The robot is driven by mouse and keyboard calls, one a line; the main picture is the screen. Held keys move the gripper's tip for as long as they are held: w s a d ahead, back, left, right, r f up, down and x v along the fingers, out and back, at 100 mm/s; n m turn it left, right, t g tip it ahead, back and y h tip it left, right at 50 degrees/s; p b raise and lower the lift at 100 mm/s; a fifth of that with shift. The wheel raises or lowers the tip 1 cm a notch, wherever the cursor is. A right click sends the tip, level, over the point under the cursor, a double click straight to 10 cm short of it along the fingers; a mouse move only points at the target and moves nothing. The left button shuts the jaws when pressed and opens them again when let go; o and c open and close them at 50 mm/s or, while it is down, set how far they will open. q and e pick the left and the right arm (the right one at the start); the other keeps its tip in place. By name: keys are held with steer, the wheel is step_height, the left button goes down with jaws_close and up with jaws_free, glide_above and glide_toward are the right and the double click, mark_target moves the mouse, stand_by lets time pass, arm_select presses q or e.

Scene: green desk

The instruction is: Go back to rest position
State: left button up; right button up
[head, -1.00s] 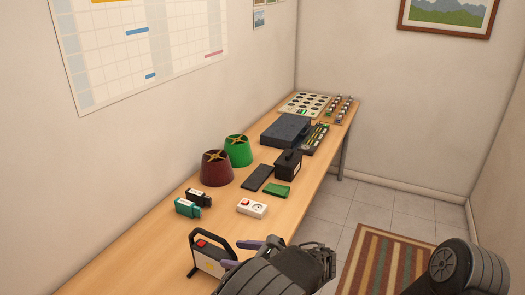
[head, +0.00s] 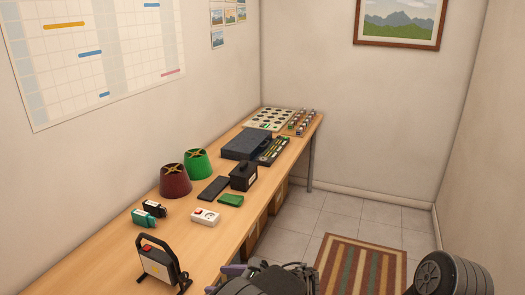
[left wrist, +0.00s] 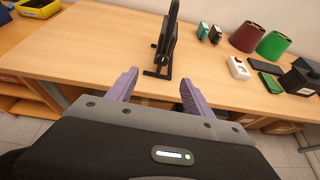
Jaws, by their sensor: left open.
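My left gripper (head: 224,279) is at the lower edge of the head view, off the front edge of the wooden desk (head: 214,245). Its two purple fingers also show in the left wrist view (left wrist: 158,80), spread apart with nothing between them. A black-framed device (head: 160,265) with a light front and a red part stands upright on the desk, left of the gripper and apart from it. In the left wrist view the same device (left wrist: 168,45) stands beyond the fingertips. My right gripper is out of view; only a dark arm part shows at the lower right.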

arm_select(q)
steer(key=s+a+f+n+g+h, duration=0.2)
steer(key=s+f+n+g+h, duration=0.15)
steer(key=s+f, duration=0.6)
steer(key=s+a+f+n+g+h, duration=0.2)
steer(key=s+f+n+g+h, duration=0.3)
steer(key=f, duration=0.8)
steer(key=s+d+f+n+t+h, duration=0.1)
steer(key=s+d+n+t+h, duration=0.1)
steer(key=s+n, duration=0.5)
steer(key=s+d+f+n+t+h, duration=0.1)
steer(key=s+d+n+h, duration=0.3)
steer(key=s+n, duration=0.4)
steer(key=shift+s+d+f+n+t+h, duration=0.15)
steer(key=shift+d+f+n+t+h, duration=0.25)
steer(key=shift+n+h, duration=0.35)
